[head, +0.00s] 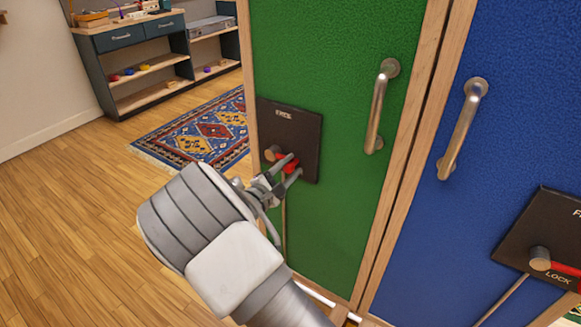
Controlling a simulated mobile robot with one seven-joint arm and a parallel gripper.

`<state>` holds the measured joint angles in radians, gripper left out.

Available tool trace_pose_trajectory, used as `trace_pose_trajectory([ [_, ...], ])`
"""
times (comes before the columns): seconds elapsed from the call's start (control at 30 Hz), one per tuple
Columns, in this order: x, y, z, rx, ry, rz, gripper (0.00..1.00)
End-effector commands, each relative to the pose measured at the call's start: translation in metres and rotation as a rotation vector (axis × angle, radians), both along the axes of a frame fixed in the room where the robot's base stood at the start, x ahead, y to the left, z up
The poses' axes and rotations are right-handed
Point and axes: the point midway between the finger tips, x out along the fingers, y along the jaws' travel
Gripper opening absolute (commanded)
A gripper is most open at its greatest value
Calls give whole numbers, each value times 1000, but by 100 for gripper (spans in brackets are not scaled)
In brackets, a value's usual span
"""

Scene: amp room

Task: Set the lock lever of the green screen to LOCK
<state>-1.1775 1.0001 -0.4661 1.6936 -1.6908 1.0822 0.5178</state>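The green screen (330,60) stands upright in the middle of the head view. A black lock plate (305,135) is fixed low on its left side, with pale lettering near its top edge. The lock lever has a round metal pivot (273,153) and a red handle (291,167) that points right and slightly down. My gripper (292,167) is at the lever, with one finger above the red handle and the other below it. I cannot tell whether the fingers press on it. My gripper and arm hide the plate's lower left part.
A blue screen (520,90) adjoins on the right, with its own black plate and red lever (562,268). Metal pull handles stick out from the green screen (376,110) and the blue one (461,130). A patterned rug (200,130) and open wood floor (70,220) lie to the left.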

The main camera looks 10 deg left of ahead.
Motion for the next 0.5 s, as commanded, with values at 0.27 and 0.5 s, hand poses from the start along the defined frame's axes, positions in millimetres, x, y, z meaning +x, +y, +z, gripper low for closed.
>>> trace_pose_trajectory([
  [0.27, 0, 0, 1, -1, -1, 0, 63],
  [0.5, -7, 3, 2, -1, 0, 1, 63],
])
